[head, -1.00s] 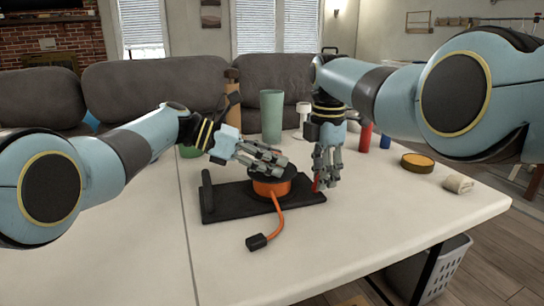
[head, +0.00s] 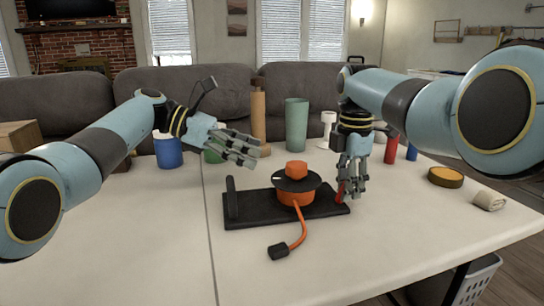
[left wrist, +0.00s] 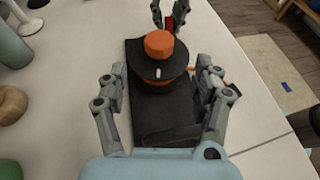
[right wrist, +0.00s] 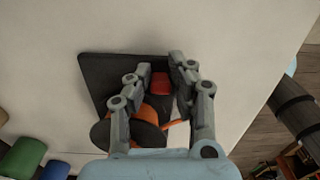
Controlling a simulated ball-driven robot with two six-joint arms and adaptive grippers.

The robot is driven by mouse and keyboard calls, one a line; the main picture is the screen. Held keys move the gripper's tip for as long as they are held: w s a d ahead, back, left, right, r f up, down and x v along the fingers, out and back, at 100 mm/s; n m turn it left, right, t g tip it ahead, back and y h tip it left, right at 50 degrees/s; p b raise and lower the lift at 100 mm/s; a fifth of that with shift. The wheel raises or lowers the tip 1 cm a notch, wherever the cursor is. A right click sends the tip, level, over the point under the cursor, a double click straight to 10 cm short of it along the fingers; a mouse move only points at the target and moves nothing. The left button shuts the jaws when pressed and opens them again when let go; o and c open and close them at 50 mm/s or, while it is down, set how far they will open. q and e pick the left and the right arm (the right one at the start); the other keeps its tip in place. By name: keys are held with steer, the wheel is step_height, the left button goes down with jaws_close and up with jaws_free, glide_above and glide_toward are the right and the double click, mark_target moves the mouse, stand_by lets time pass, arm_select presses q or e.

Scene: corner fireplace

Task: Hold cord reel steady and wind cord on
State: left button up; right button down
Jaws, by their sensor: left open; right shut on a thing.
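The cord reel (head: 296,198) is an orange drum under a black disc with an orange knob (head: 296,169). It stands on a black base (head: 250,212) with an upright black post (head: 232,197) at its left end. An orange cord (head: 302,228) runs from the drum to a black plug (head: 279,251) on the table. My left gripper (head: 250,150) is open and empty, up and left of the knob; its view shows the reel (left wrist: 160,62) beyond its fingers. My right gripper (head: 352,190) is shut on a red grip (right wrist: 160,83) at the base's right end.
A blue cup (head: 168,152), a tall green cup (head: 297,125), a brown cylinder (head: 258,120) and a white goblet (head: 328,122) stand behind. A yellow-topped round tin (head: 446,177) and a rolled cloth (head: 490,200) lie right. The table's front is clear around the plug.

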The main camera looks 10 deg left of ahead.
arm_select(q)
steer(key=shift+a+r, duration=0.25)
steer(key=shift+a, duration=0.3)
